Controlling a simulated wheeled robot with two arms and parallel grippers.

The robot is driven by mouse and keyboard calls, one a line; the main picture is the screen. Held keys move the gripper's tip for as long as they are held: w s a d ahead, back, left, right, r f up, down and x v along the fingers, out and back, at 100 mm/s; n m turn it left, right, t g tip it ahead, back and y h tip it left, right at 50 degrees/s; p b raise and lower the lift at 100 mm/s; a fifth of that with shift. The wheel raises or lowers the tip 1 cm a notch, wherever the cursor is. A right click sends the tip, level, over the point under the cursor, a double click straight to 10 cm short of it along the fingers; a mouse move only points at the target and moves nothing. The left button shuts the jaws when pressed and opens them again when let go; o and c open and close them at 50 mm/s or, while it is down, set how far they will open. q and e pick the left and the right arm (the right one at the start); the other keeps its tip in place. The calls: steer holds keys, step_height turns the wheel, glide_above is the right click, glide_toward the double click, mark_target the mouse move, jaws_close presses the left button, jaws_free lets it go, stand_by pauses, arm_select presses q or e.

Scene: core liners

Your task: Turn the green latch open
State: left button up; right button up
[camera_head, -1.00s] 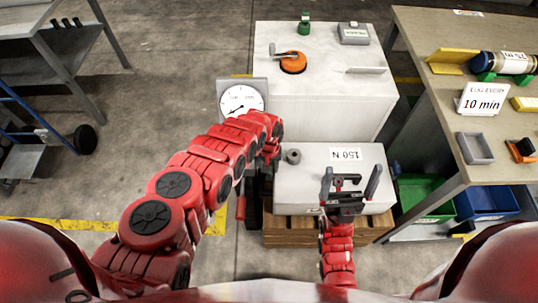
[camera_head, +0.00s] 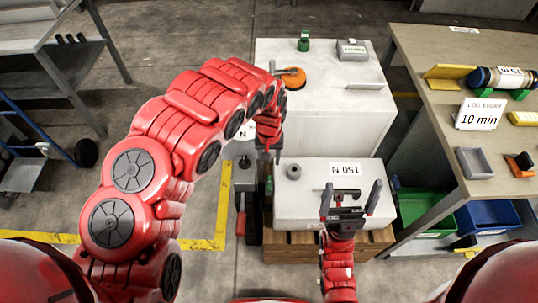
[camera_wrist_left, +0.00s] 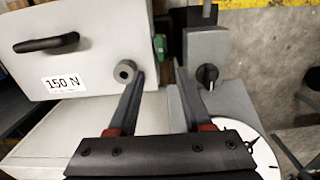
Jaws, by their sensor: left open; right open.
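A small green latch (camera_wrist_left: 160,46) shows in the left wrist view at the side of the white box marked 150 N (camera_wrist_left: 75,45), beside a grey post. My left gripper (camera_wrist_left: 159,70) is open and empty, with its fingertips apart just short of the latch in that view. In the head view my left gripper (camera_head: 268,152) points down by the left edge of the 150 N box (camera_head: 300,210), and its arm hides part of that area. My right gripper (camera_head: 351,188) is open over the front of the box, near its black handle; whether they touch I cannot tell.
A tall white cabinet (camera_head: 340,115) stands behind, with an orange knob (camera_head: 294,79) and another green piece (camera_head: 303,42) on top. A round dial (camera_wrist_left: 245,145) lies near my left gripper. A workbench (camera_head: 420,60) with several items stands right.

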arm_select(q)
steer(key=shift+r, duration=0.7)
